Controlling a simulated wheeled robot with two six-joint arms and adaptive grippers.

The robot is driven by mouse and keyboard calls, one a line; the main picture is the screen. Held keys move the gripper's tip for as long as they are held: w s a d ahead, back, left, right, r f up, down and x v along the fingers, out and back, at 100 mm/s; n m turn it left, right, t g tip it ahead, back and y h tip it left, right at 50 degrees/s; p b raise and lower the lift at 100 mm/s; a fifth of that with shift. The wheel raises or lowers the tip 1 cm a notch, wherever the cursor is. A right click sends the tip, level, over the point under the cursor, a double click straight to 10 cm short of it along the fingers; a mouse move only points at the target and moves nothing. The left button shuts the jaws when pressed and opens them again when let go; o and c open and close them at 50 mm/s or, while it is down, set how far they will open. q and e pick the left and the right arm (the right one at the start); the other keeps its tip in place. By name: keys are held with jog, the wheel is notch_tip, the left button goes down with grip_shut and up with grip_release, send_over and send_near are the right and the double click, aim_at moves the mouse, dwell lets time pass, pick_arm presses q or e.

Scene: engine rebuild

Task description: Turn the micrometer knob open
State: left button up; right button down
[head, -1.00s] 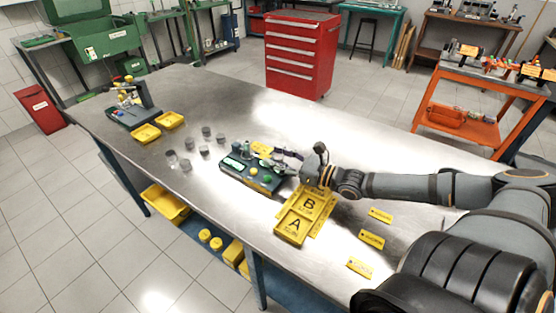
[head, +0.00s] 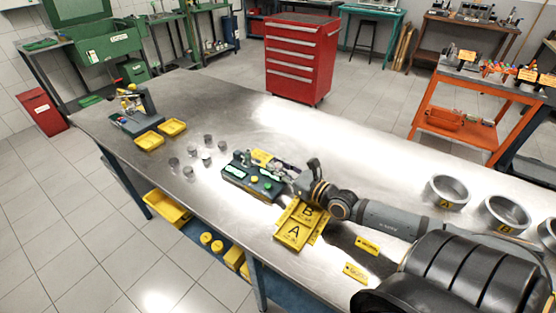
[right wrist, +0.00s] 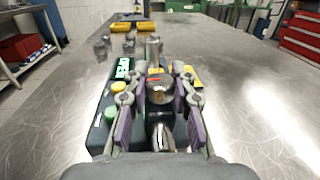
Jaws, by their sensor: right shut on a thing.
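A silver metal knob (right wrist: 158,93) shows between the purple-padded fingers. My right gripper (right wrist: 155,98) is shut on the knob, one finger on each side. In the head view my right gripper (head: 291,176) reaches the device's right end from the right, and its fingertips are hard to make out. My left gripper is not in view.
Several small metal cylinders (head: 190,172) and yellow trays (head: 149,140) stand to the left. Metal rings (head: 449,190) stand at the right, behind my arm.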

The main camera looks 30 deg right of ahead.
jog(key=m+h+p, duration=0.1)
jog(key=h+p, duration=0.1)
jog(key=m+h+p, duration=0.1)
jog(key=h+p, duration=0.1)
jog(key=m+h+p, duration=0.2)
jog(key=p, duration=0.1)
jog(key=shift+r+t, duration=0.3)
jog(key=shift+f+m+h+p, duration=0.15)
jog(key=shift+m+h+p, duration=0.45)
jog(key=shift+h, duration=0.4)
jog(key=shift+f+m+h+p, duration=0.15)
jog(key=shift+m+h+p, duration=0.3)
jog(key=shift+m+h, duration=0.4)
jog(key=shift+f+g+h, duration=0.1)
jog(key=shift+g+h, duration=0.15)
jog(key=shift+g, duration=0.15)
jog(key=c, duration=1.1)
grip_release()
jog(key=shift+s, duration=0.1)
jog(key=v, duration=1.2)
